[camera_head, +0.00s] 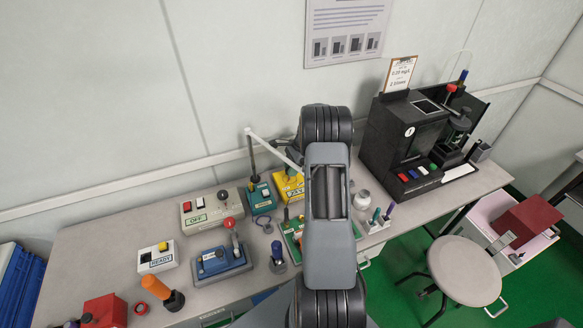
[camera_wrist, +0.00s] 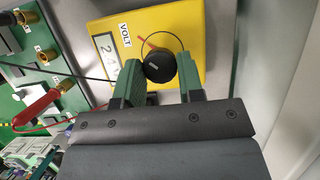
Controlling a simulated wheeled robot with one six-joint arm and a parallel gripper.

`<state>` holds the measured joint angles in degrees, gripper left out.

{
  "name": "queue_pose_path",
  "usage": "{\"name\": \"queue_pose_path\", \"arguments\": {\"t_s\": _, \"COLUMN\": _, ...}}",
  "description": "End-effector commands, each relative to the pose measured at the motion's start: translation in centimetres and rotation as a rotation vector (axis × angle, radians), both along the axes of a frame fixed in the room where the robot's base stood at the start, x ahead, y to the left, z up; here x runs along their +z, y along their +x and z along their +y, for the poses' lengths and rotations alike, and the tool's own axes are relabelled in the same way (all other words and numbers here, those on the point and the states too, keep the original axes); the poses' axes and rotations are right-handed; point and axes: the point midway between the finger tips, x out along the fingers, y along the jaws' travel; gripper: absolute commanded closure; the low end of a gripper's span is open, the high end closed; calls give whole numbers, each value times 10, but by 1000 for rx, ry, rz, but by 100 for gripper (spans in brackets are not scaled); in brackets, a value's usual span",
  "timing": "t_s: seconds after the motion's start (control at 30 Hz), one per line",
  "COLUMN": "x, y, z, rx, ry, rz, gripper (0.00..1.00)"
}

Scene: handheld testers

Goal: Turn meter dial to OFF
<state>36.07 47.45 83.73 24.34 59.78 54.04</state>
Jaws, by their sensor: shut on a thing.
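The yellow meter (camera_wrist: 195,17) fills the upper middle of the wrist view, with a lit display (camera_wrist: 107,55) whose digits are only partly readable and a VOLT label (camera_wrist: 125,36). Its round black dial (camera_wrist: 159,67) sits between the green fingers of my gripper (camera_wrist: 161,71), which is shut on it. In the head view the meter (camera_head: 288,186) shows left of my arm, which hides my gripper and the dial.
A green circuit board (camera_wrist: 22,105) with brass posts and a red probe (camera_wrist: 38,106) lies beside the meter, and a thin black lead curves near the dial. A teal tester (camera_head: 261,201) stands left of the meter. A large black machine (camera_head: 391,140) stands right of my arm.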

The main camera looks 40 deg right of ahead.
Motion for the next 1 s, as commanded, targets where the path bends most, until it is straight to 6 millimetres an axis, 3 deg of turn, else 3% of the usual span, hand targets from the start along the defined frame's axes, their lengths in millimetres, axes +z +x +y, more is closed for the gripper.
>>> {"name": "queue_pose_path", "arguments": {"t_s": 0.37, "x": -1, "y": 1, "z": 0, "rx": 115, "ry": 0, "rz": 2, "gripper": 88}}
{"name": "queue_pose_path", "arguments": {"t_s": 1.0, "x": -1, "y": 5, "z": 0, "rx": 705, "ry": 0, "rz": 3, "gripper": 88}}
